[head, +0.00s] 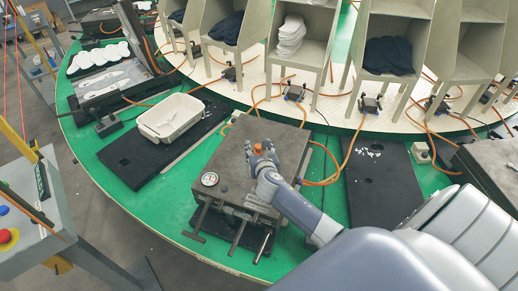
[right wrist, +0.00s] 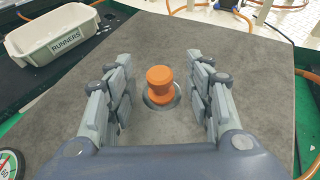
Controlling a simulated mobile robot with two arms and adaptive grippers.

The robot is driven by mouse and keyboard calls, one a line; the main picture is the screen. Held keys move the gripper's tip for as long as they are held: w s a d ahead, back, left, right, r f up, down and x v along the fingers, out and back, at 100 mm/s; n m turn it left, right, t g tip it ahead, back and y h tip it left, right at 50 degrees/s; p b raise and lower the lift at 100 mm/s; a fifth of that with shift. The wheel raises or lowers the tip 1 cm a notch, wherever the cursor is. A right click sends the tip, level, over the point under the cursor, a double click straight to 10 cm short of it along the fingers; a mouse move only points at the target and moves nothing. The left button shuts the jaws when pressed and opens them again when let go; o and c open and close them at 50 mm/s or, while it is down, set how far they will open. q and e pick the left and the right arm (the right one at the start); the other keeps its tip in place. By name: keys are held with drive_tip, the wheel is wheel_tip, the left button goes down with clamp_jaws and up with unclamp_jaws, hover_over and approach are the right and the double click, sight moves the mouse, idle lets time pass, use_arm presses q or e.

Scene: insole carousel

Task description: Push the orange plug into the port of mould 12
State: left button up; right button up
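The orange plug (right wrist: 160,82) stands upright at the round metal-rimmed port (right wrist: 174,101) in the top of the grey mould (right wrist: 240,65); how deep it sits I cannot tell. In the head view the plug (head: 248,148) is a small orange spot beside my right gripper (head: 260,154), on top of the mould (head: 225,160). No mould number is readable. My right gripper (right wrist: 160,92) is open, one finger on each side of the plug, with gaps to both. My left gripper is in neither view.
A round gauge (head: 209,179) sits on the mould's left front corner. A white bin marked RUNNERS (head: 168,133) stands on a black plate to the left. Orange hoses (head: 325,182) run beside the mould on the right.

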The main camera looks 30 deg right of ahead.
drive_tip(key=v, duration=1.2)
idle(0.6)
